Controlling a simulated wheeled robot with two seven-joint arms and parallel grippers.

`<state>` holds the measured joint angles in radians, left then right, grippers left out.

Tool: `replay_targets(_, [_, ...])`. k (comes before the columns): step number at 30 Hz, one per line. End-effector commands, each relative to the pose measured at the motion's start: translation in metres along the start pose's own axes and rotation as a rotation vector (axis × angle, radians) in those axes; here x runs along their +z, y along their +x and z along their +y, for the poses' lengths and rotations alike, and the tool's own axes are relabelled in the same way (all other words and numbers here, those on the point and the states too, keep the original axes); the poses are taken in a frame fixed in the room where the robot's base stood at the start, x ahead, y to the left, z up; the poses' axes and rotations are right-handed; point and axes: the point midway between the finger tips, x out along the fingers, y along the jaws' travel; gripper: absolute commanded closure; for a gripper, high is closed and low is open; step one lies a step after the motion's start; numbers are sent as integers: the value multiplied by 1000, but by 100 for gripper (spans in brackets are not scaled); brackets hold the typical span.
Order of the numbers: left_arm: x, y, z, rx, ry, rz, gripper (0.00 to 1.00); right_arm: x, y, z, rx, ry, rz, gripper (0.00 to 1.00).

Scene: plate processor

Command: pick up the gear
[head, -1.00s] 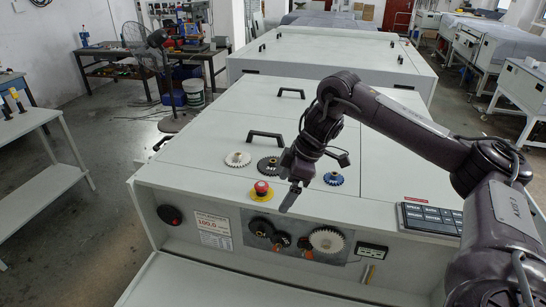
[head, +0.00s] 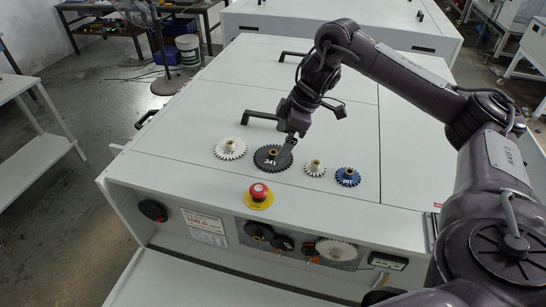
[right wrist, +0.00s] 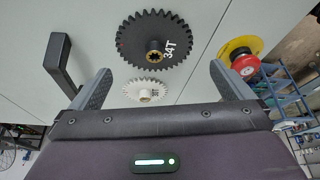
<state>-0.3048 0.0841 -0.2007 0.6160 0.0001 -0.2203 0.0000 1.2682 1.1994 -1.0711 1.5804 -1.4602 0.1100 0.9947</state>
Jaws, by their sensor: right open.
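Several gears lie in a row on the white machine top. They are a white gear (head: 230,149) at the left, a larger black gear marked 34T (head: 268,160), a small white gear (head: 315,168) and a blue gear (head: 347,177). My right gripper (head: 287,150) is over the right part of the black gear. In the right wrist view the gripper (right wrist: 160,85) is open and empty, with the black gear (right wrist: 138,45) ahead of its fingertips and a white gear (right wrist: 142,91) between the fingers. My left gripper is not in view.
A red stop button on a yellow base (head: 259,194) stands near the front edge. Black handles (head: 262,117) rise from the machine top behind the gears. More gears, including a white one (head: 337,250), are mounted on the front panel. The machine top (head: 190,125) at the left is clear.

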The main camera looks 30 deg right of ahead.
Motion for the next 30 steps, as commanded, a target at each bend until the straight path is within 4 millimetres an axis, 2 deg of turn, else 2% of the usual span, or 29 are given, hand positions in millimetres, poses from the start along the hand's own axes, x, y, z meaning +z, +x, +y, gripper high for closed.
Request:
replay_targets(3, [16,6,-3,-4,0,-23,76,-1,17,0,-3,1,0,0])
replay_targets(6, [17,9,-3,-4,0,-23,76,-3,32,0,-4,1,-1,0])
replay_targets(11, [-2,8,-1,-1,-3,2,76,-4,48,0,-2,2,0,0])
replay_targets(15, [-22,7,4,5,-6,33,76,-4,51,1,1,1,1,0])
replay_targets(19, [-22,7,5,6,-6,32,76,-4,51,1,1,1,1,0])
replay_targets(20, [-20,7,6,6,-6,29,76,-4,51,1,1,1,1,1])
replay_targets(27, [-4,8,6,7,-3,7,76,-4,51,1,1,1,0,33])
replay_targets(30, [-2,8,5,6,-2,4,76,-4,51,1,1,1,0,34])
